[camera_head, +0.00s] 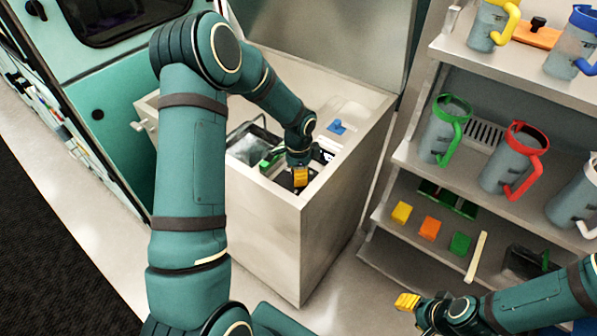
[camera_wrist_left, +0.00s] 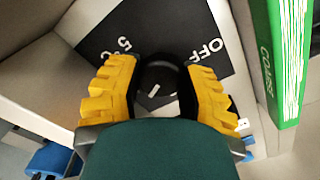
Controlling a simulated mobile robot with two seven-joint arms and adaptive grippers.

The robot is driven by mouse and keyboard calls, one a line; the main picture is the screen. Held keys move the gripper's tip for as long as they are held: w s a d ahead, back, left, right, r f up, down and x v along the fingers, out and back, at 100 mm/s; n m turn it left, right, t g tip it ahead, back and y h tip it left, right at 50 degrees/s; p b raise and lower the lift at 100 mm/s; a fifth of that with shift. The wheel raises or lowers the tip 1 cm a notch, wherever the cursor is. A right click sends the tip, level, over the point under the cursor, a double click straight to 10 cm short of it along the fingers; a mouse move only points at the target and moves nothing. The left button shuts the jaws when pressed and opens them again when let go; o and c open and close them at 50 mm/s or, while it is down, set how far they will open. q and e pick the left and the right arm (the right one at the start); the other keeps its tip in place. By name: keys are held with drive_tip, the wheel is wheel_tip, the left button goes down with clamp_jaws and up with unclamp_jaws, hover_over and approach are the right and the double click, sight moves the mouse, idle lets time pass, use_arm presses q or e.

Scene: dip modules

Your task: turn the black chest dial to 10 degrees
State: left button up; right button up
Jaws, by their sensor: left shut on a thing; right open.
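The black dial (camera_wrist_left: 157,92) shows in the left wrist view as a round knob with a short white mark. It sits on a black plate (camera_wrist_left: 150,32) printed with "OFF" at right and a "5" with partly covered lettering at left; other markings are hidden. My left gripper (camera_wrist_left: 158,68) has its yellow fingers on both sides of the dial, shut on it. In the head view the left gripper (camera_head: 300,178) reaches down into the chest (camera_head: 332,225), and the dial is hidden there. My right gripper (camera_head: 408,302) is open and empty, low at the right.
A green lettered panel (camera_wrist_left: 286,55) stands close right of the left gripper. A blue item (camera_head: 337,127) lies on the chest top. A shelf unit (camera_head: 405,150) at right holds a green-handled jug (camera_head: 437,142), a red-handled jug (camera_head: 505,170) and small coloured blocks (camera_head: 430,228).

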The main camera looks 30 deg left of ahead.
use_arm(q)
drive_tip(key=shift+s+f+m, duration=0.1)
drive_tip(key=shift+m, duration=0.5)
drive_tip(key=o, duration=1.2)
drive_tip(key=shift+o, duration=0.2)
drive_tip(key=shift+r, duration=0.6)
wheel_tip(320, 180, up, 11)
